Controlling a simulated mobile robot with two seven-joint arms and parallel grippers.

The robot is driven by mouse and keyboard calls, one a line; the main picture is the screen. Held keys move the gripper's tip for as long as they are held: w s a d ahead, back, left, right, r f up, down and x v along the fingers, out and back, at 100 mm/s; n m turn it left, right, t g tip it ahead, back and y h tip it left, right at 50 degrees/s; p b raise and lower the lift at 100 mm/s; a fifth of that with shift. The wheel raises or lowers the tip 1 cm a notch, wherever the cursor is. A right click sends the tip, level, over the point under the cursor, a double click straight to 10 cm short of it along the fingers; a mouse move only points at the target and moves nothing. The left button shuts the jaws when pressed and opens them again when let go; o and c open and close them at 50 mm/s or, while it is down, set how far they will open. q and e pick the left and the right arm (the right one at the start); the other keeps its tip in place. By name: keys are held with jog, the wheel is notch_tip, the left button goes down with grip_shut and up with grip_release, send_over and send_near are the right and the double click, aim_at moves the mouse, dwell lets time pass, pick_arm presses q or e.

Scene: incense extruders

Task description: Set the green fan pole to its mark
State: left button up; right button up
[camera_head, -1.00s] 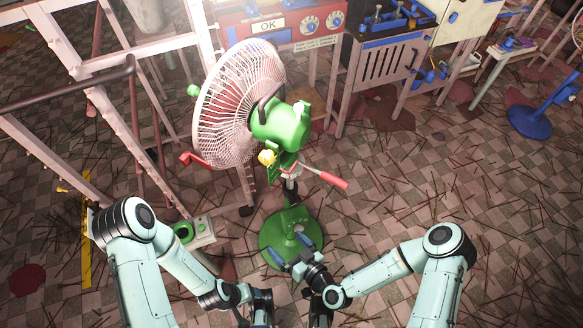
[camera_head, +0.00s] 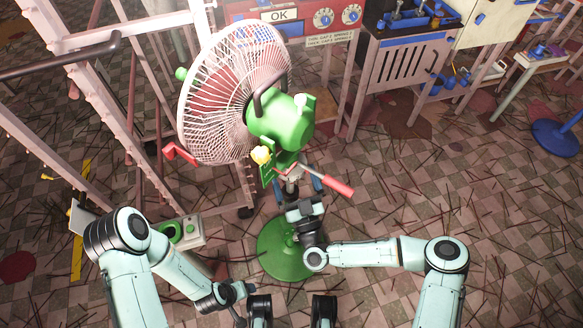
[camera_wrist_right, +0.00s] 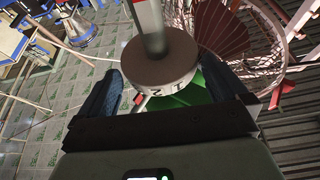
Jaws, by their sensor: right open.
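The fan has a white cage (camera_head: 228,92), a green motor housing (camera_head: 282,125) and a round green base (camera_head: 283,258). Its pole (camera_head: 291,181) is mostly hidden behind my right gripper. My right gripper (camera_head: 298,187) is open, with blue fingers on either side of the pole. In the right wrist view a brown collar (camera_wrist_right: 158,58) with numbers on its rim lies between the open fingers, gaps showing. My left gripper (camera_head: 238,291) is low in view, its jaws unclear.
A pale metal frame (camera_head: 128,110) stands left of the fan. A small box with a green ring (camera_head: 182,232) is left of the base. A red panel marked OK (camera_head: 283,15) and a slatted cabinet (camera_head: 402,65) stand behind. Thin sticks litter the tiled floor, right.

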aim_at(292, 168)
jog(key=shift+x, duration=1.6)
pick_arm(q)
jog(key=shift+w+a+f, duration=0.15)
jog(key=shift+w+f, duration=0.05)
jog(key=shift+w, duration=0.1)
pick_arm(e)
jog(key=c, duration=1.1)
notch_tip(292, 168, down, 5)
jog(key=b, duration=0.3)
jog(key=shift+f, duration=0.1)
pick_arm(q)
jog(key=f, duration=0.1)
jog(key=a+f, duration=0.1)
jog(key=f, duration=0.1)
jog(key=shift+w+a+f, duration=0.15)
jog(key=shift+a+f, duration=0.05)
jog(key=shift+a, duration=0.05)
pick_arm(e)
jog(key=o, duration=1.1)
jog(key=shift+r, duration=0.25)
jog(key=shift+s, duration=0.1)
